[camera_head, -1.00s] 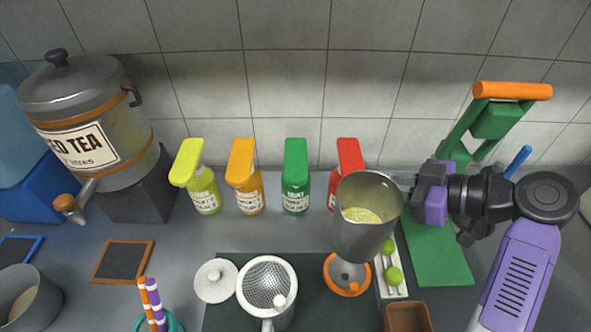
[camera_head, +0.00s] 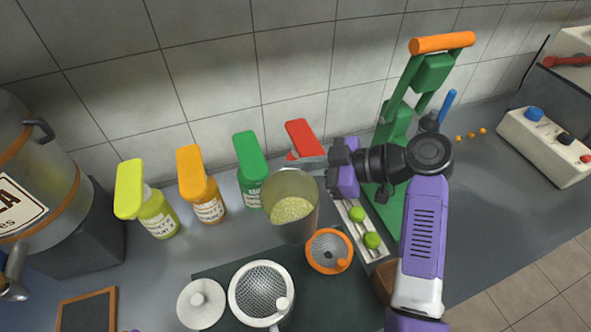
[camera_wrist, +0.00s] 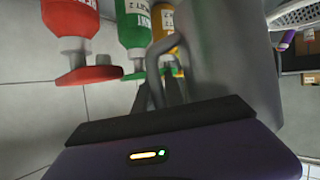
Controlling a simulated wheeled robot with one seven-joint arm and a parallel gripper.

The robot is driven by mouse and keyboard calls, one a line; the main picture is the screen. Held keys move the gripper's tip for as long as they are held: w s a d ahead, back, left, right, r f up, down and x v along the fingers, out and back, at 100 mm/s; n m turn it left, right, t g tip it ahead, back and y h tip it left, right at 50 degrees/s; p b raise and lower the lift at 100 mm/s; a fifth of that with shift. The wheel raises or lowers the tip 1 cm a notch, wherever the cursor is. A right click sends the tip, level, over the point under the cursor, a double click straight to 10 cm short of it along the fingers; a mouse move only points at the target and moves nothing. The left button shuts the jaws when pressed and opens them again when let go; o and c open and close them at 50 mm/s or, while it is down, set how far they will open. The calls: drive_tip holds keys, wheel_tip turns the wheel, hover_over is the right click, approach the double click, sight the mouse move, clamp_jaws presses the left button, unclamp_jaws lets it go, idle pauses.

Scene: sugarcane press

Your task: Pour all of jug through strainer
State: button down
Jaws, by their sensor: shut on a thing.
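The jug (camera_head: 293,205) is a grey metal pitcher with pale yellow-green, frothy liquid in it. My gripper (camera_head: 325,165) is shut on the jug's handle from the right. The jug looks close to upright, above the dark mat and behind the strainer. The strainer (camera_head: 262,288) is a round metal mesh on top of a light-rimmed vessel, with a pale knob at its right edge. The vessel's lower part is cut off by the picture's edge. In the wrist view the jug's grey side (camera_wrist: 225,60) and looped handle show close to my gripper (camera_wrist: 172,92); the liquid is hidden there.
An orange-rimmed strainer (camera_head: 346,262) lies right of the mesh-topped vessel, and a white lid (camera_head: 201,304) lies left of it. A green press (camera_head: 392,130) stands behind my arm. Limes (camera_head: 372,240) sit in a white tray.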

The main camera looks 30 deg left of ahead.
sight(262, 192)
drive_tip(key=s+r+n+t, duration=0.1)
drive_tip(key=s+r+n, duration=0.1)
drive_tip(key=s+r+n+t, duration=0.1)
drive_tip(key=r+n+t, duration=0.1)
drive_tip(key=shift+s+d+r+p, duration=0.15)
drive_tip(key=shift+s+d+p, duration=0.05)
drive_tip(key=shift+s+p, duration=0.2)
drive_tip(key=shift+s+d+r+n+t+y+b, duration=0.15)
drive_tip(key=shift+s+n+t+b, duration=0.2)
drive_tip(key=shift+s, duration=0.25)
drive_tip(key=shift+s+a+r+n+t+y+b, duration=0.15)
drive_tip(key=shift+s+n+t+b, duration=0.1)
drive_tip(key=shift+s+n+t, duration=0.3)
drive_tip(key=shift+s+d, duration=0.1)
drive_tip(key=shift+s+d+b, duration=0.1)
drive_tip(key=shift+s+b, duration=0.05)
drive_tip(key=shift+b, duration=0.3)
drive_tip(key=shift+s+d+r+n+t+b, duration=0.15)
drive_tip(key=shift+s+n+t+b, duration=0.15)
drive_tip(key=shift+s+n+b, duration=0.5)
drive_tip(key=shift+s+n+t+y+b, duration=0.45)
drive_tip(key=shift+s+b, duration=0.6)
drive_tip(key=shift+b, duration=1.6)
